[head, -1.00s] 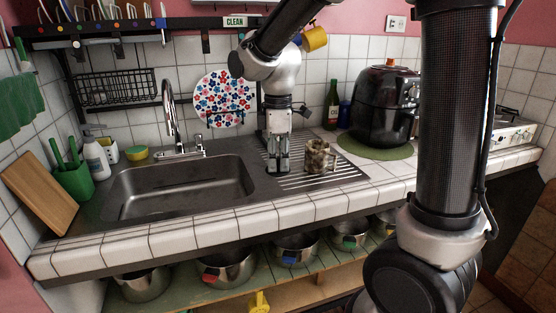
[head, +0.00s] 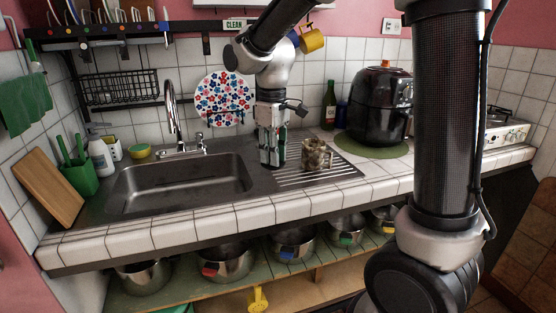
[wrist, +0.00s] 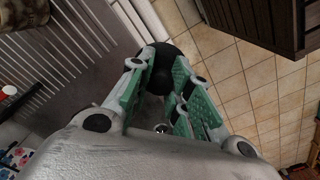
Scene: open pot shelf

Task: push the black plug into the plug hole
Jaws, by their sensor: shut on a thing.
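My gripper (head: 272,161) points down at the right edge of the steel sink (head: 180,185), beside the ribbed drainer, in the head view. In the wrist view its green-padded fingers (wrist: 157,68) are closed on the black plug (wrist: 155,54), a dark round piece at the fingertips. The plug cannot be made out in the head view. A small round fitting (wrist: 162,128), which looks like the plug hole, shows between the fingers in the wrist view. The plug and this fitting are apart. The plug hole does not show in the head view.
A patterned mug (head: 316,155) stands on the drainer (head: 325,175), close right of my gripper. The tap (head: 171,115) rises behind the sink. A black air fryer (head: 381,107) stands farther right. The space over the sink basin is clear.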

